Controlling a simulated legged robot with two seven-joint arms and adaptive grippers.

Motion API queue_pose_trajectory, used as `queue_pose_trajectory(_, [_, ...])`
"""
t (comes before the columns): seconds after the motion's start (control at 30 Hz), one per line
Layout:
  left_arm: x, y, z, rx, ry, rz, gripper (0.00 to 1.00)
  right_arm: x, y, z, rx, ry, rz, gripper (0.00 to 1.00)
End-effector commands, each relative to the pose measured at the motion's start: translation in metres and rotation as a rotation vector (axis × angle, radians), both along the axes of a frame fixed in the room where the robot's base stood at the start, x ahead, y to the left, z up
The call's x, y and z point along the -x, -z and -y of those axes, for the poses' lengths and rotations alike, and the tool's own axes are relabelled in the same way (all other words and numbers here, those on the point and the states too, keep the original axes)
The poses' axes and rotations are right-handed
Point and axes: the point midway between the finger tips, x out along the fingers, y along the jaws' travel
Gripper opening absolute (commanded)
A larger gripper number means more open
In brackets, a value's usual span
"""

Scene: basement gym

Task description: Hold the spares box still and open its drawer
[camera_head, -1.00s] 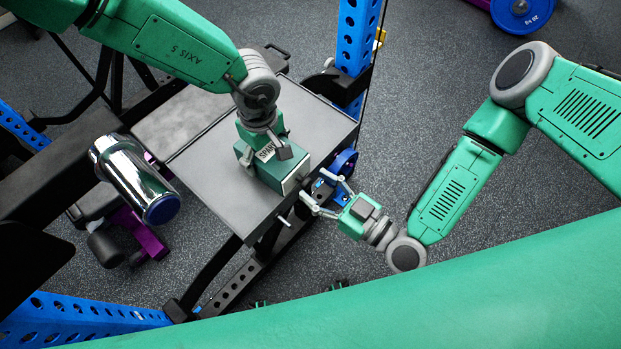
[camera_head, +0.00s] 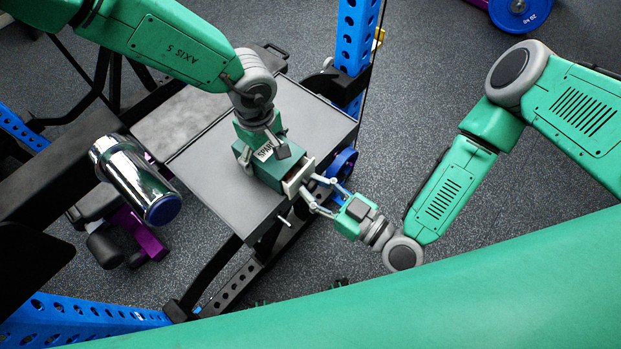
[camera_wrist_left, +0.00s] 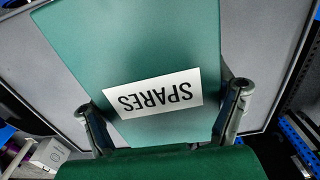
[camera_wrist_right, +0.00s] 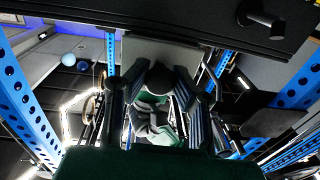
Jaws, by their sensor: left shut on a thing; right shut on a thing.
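The spares box (camera_head: 263,172) is a green box with a white SPARES label, sitting on the grey platform. Its drawer (camera_head: 298,181) has a pale front that stands out slightly from the right end of the box, with a narrow dark gap behind it. My left gripper (camera_head: 263,151) is shut across the box from above; in the left wrist view its fingers flank the green top (camera_wrist_left: 140,60). My right gripper (camera_head: 312,192) is shut at the drawer front; in the right wrist view its fingers (camera_wrist_right: 164,100) close around a dark knob (camera_wrist_right: 160,77). The drawer's inside is mostly hidden.
The grey platform (camera_head: 215,185) has free room left of and in front of the box. A shiny cylinder with a blue end (camera_head: 140,180) is at the left. A blue rack post (camera_head: 357,40) rises behind, and a blue disc (camera_head: 343,163) is beyond the platform's right edge.

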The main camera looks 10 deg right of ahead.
Motion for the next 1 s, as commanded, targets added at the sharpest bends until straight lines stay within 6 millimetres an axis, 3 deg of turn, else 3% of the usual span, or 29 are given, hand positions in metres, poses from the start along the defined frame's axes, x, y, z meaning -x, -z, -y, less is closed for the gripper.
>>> queue_pose_trajectory(0.1, [0.004,0.002,-0.007,-0.015,0.012,-0.008,0.43,0.018,0.003,0.023,0.012,0.019,-0.001,0.0])
queue_pose_trajectory(0.3, [0.004,0.002,-0.004,-0.018,0.014,-0.008,0.44,0.043,0.004,0.046,0.01,0.019,0.001,0.0])
queue_pose_trajectory(0.63, [0.003,0.002,-0.002,-0.018,0.014,-0.008,0.44,0.046,0.003,0.048,0.006,0.017,0.002,0.0])
queue_pose_trajectory(0.67, [0.004,0.002,-0.002,-0.018,0.014,-0.008,0.44,0.046,0.003,0.048,0.005,0.017,0.003,0.27])
queue_pose_trajectory(0.7, [0.004,0.002,-0.003,-0.016,0.014,-0.008,0.44,0.046,0.003,0.048,0.005,0.017,0.003,0.41])
queue_pose_trajectory(0.73, [0.003,0.002,-0.003,-0.016,0.013,-0.007,0.44,0.046,0.002,0.047,0.005,0.016,0.003,0.45])
queue_pose_trajectory(1.0, [0.002,0.002,-0.003,-0.009,0.008,-0.005,0.43,0.048,0.002,0.044,0.005,0.011,0.0,0.45])
